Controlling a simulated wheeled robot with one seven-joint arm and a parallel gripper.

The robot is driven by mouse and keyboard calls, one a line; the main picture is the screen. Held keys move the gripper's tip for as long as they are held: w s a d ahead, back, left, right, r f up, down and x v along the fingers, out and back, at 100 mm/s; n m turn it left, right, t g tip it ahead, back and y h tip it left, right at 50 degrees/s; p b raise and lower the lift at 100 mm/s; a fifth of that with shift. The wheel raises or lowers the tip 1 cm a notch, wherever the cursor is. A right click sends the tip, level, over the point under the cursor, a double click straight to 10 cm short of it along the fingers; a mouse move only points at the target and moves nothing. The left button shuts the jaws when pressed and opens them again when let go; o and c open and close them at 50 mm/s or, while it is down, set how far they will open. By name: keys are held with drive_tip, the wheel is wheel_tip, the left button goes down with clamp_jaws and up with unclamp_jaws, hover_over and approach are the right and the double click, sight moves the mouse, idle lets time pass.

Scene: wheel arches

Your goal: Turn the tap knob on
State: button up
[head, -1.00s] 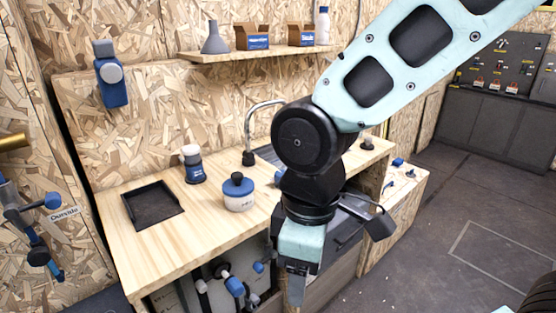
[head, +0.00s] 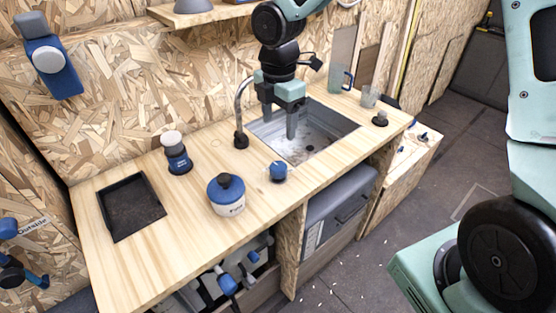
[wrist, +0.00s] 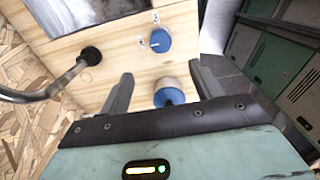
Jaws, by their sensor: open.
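The tap knob (head: 277,171) is a small blue round knob on the wooden counter, in front of the sink's left corner. In the wrist view the knob (wrist: 160,40) carries a white mark, with small labels beside it. The curved metal tap (head: 240,112) stands at the sink's left end, and the tap (wrist: 45,92) is at the left in the wrist view. My gripper (head: 279,122) is open and empty, pointing down over the sink (head: 335,130), behind and apart from the knob. In the wrist view my gripper (wrist: 161,85) has its fingers spread.
A white jar with a blue lid (head: 227,195) stands left of the knob. A blue-and-white bottle (head: 176,153) and black tray (head: 130,207) are farther left. Glasses (head: 369,97) stand beyond the sink.

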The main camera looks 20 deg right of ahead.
sight(279, 166)
wheel_tip(279, 166, down, 14)
drive_tip(key=shift+r+p, duration=0.1)
drive_tip(key=shift+p, duration=0.25)
drive_tip(key=c, duration=1)
